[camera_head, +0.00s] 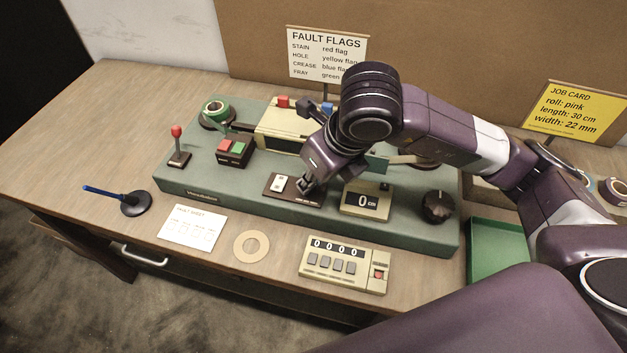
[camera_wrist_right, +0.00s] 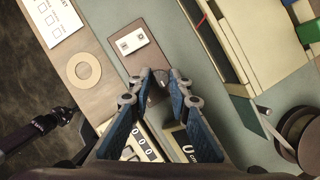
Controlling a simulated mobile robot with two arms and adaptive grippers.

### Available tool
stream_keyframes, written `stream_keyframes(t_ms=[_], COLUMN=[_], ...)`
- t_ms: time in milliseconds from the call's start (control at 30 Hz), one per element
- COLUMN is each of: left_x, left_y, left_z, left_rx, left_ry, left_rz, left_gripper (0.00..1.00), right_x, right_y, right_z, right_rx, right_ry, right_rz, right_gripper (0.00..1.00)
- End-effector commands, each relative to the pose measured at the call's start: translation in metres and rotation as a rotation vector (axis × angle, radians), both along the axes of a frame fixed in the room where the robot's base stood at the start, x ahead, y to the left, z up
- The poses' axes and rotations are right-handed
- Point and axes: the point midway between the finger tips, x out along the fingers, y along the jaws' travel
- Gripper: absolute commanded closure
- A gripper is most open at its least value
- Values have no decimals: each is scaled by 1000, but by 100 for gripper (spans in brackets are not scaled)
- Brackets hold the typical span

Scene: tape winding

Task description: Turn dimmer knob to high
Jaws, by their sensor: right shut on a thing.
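A dark plate (camera_head: 270,190) on the green machine base carries a white switch (camera_head: 280,183). In the right wrist view, the plate also carries a small dark round knob (camera_wrist_right: 157,92) beside the switch (camera_wrist_right: 131,41). My right gripper (camera_head: 309,185) reaches down over the plate's right end. In the wrist view, my right gripper (camera_wrist_right: 159,74) has its two blue-padded fingers shut on this knob, one on each side. The fingers partly hide the knob, and its setting cannot be read.
A display box reading 0 (camera_head: 366,201) stands just right of the gripper. A larger black knob (camera_head: 437,206) is at the base's right end. A counter (camera_head: 345,264), tape ring (camera_head: 237,246) and fault sheet (camera_head: 180,227) lie in front. A red-topped lever (camera_head: 177,133) stands left.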

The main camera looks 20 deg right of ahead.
Motion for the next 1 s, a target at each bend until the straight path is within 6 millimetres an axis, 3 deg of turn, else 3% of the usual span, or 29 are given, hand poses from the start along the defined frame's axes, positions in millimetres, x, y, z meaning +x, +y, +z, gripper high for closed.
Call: stream_keyframes(t_ms=[467,500,633,1000], left_x=[0,0,0,-2], left_y=[0,0,0,3], left_z=[-1,-1,-1,-1], left_rx=[0,0,0,3], left_ry=[0,0,0,3], left_rz=[0,0,0,0], left_gripper=[100,100,100,100], right_x=[1,1,1,-1], right_y=[0,0,0,0], right_z=[2,2,1,5], right_rx=[1,1,0,1], right_ry=[-4,-4,-3,-2], right_rz=[-17,-17,-16,-14], right_gripper=[100,80,66,65])
